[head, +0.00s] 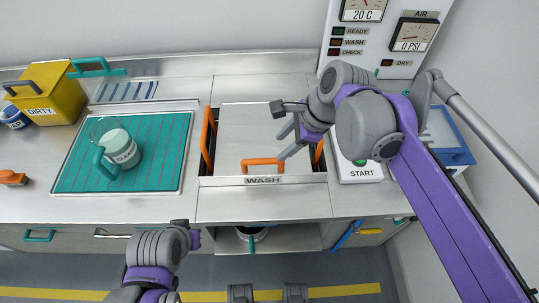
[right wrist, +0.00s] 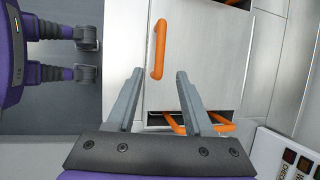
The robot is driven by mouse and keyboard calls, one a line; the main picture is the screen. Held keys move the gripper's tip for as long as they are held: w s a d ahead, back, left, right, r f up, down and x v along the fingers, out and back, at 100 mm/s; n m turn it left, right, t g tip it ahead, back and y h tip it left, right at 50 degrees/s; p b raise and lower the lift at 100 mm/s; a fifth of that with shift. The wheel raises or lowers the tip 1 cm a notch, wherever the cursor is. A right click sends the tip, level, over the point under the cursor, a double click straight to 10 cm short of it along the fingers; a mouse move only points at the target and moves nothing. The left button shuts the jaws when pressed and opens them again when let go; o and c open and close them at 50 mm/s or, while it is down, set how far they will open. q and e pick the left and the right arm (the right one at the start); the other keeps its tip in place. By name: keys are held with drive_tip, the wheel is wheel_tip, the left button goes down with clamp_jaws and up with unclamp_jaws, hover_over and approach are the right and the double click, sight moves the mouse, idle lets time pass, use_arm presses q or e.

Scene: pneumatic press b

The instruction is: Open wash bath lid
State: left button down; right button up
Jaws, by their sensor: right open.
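The wash bath lid (head: 255,128) is a flat metal plate, lying shut over the bath, with an orange handle (head: 265,163) at its front edge above the WASH label (head: 264,180). My right gripper (head: 282,143) is open and empty above the right part of the lid. In the right wrist view the handle (right wrist: 158,48) shows just beyond the open fingertips (right wrist: 158,74), apart from them. Orange side handles (head: 208,135) stand in the slots left and right of the lid.
A teal ribbed mat (head: 75,165) with a lidded beaker (head: 120,150) lies left of the bath. A yellow DIRTY bin (head: 48,95) stands at the back left. The START panel (head: 361,172) is close on the right, partly behind my right arm. An open shelf (head: 285,238) lies below.

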sight(267, 160)
drive_tip(key=b+x, duration=0.1)
drive_tip(key=x, duration=0.8)
clamp_jaws()
idle(1.2)
